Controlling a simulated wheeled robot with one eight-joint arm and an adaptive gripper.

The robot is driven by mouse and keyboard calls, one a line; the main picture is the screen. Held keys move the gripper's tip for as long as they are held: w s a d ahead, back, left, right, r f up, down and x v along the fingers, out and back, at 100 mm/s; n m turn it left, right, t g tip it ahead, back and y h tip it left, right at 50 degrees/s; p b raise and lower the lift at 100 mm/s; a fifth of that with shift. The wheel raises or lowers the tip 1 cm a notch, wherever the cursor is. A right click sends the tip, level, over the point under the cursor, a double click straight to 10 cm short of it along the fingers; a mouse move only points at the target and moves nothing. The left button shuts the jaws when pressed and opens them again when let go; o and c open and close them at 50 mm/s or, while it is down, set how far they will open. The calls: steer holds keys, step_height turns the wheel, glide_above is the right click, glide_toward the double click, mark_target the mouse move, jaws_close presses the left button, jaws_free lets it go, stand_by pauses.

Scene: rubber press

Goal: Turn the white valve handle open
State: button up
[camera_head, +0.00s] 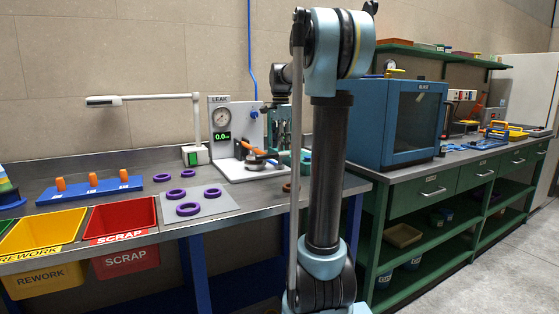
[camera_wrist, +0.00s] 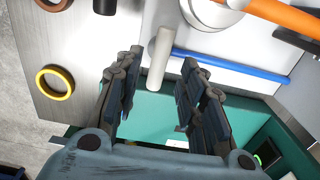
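In the wrist view a white rod-like handle (camera_wrist: 160,58), which looks like the valve handle, stands between the two fingers of my gripper (camera_wrist: 163,56). The gripper is open, with a gap on both sides of the handle. The fingers do not appear to touch it, though their depth relative to it is hard to tell. A blue hose or rod (camera_wrist: 232,66) runs right from beside the handle. In the head view the leak tester (camera_head: 221,145), with a gauge and green display, stands on the bench. My gripper there is small and partly hidden by my arm, and the white handle cannot be made out.
An orange clamp handle (camera_wrist: 283,14) and a round white part (camera_wrist: 212,12) are near the right finger. A yellow ring (camera_wrist: 69,82) and a black cylinder (camera_wrist: 105,6) are at left. Purple rings (camera_head: 188,209) lie on a bench plate.

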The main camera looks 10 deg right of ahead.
mark_target(280, 159)
steer(key=shift+f, duration=3.15)
steer(key=shift+c, duration=0.3)
jaws_close()
